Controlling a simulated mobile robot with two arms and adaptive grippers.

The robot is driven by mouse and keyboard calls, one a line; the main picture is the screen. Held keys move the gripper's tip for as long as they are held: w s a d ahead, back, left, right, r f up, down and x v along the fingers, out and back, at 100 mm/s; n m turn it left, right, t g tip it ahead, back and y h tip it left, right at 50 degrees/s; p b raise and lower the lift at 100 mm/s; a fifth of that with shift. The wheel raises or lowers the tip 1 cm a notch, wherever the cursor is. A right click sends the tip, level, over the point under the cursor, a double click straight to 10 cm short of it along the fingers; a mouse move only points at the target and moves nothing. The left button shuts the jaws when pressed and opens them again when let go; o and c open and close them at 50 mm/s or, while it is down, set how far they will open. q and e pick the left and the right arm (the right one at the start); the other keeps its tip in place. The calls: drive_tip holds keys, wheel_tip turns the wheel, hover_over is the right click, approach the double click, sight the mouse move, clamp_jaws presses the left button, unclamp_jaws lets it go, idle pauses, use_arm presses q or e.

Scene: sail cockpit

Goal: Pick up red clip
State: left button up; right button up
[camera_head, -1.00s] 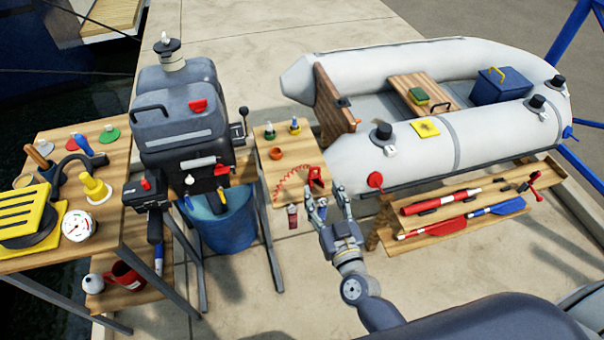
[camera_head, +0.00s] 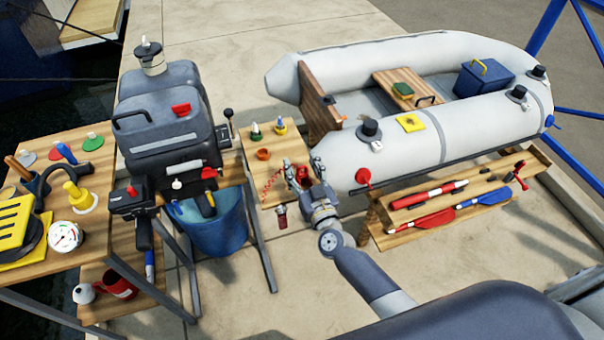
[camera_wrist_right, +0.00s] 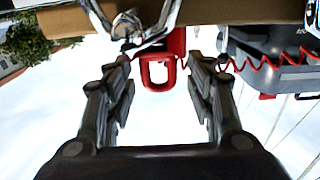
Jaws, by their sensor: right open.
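The red clip (camera_head: 303,173) is at the right edge of the small wooden table (camera_head: 254,152), partly hidden by my right gripper. A coiled red cord (camera_head: 270,186) lies beside it. My right gripper (camera_head: 304,163) is open, with one finger on each side of the clip. In the right wrist view, the clip (camera_wrist_right: 158,74) shows as a red loop between the spread fingers of the gripper (camera_wrist_right: 160,80), with a gap on both sides. The coiled cord (camera_wrist_right: 268,62) runs off to the right there. My left gripper is not in view.
The outboard motor (camera_head: 165,125) is to the left, the grey dinghy (camera_head: 395,155) to the right. A bench with paddles (camera_head: 470,205) stands right.

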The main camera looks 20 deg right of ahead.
drive_tip(key=c, duration=1)
drive_tip(key=shift+c, duration=0.2)
drive_tip(key=shift+r, duration=0.1)
